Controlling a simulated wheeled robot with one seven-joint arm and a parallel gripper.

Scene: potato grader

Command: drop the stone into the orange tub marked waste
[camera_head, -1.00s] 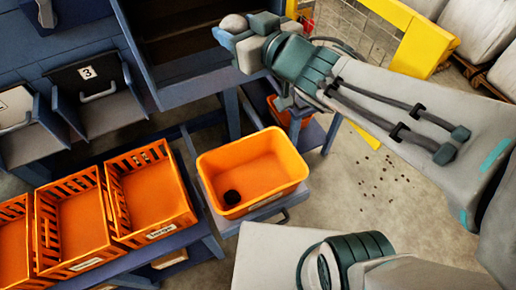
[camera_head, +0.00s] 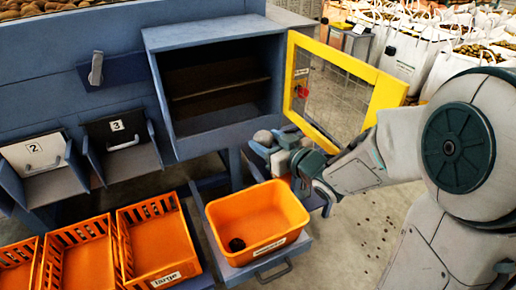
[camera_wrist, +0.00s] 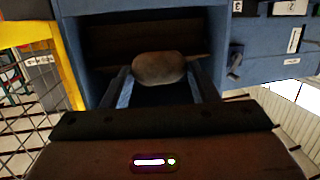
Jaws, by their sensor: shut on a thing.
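A grey-brown rounded stone (camera_wrist: 159,69) is held between the two fingers of my gripper (camera_wrist: 160,88) in the wrist view. In the head view the stone (camera_head: 263,137) shows pale at the tip of my gripper (camera_head: 268,147), beside the lower right corner of the open blue cabinet. The orange tub (camera_head: 222,236) stands lower left of my gripper, on a low blue stand. A label on its front is too small to read surely. One dark lump (camera_head: 237,244) lies inside it. My gripper is above and behind the tub's right side, apart from it.
Orange slotted crates (camera_head: 160,245) stand left of the tub, one labelled "large". The blue cabinet (camera_head: 215,135) has its yellow mesh door (camera_head: 345,85) swung open to the right. Numbered chutes (camera_head: 120,150) are at left. Dark crumbs lie on the floor at right.

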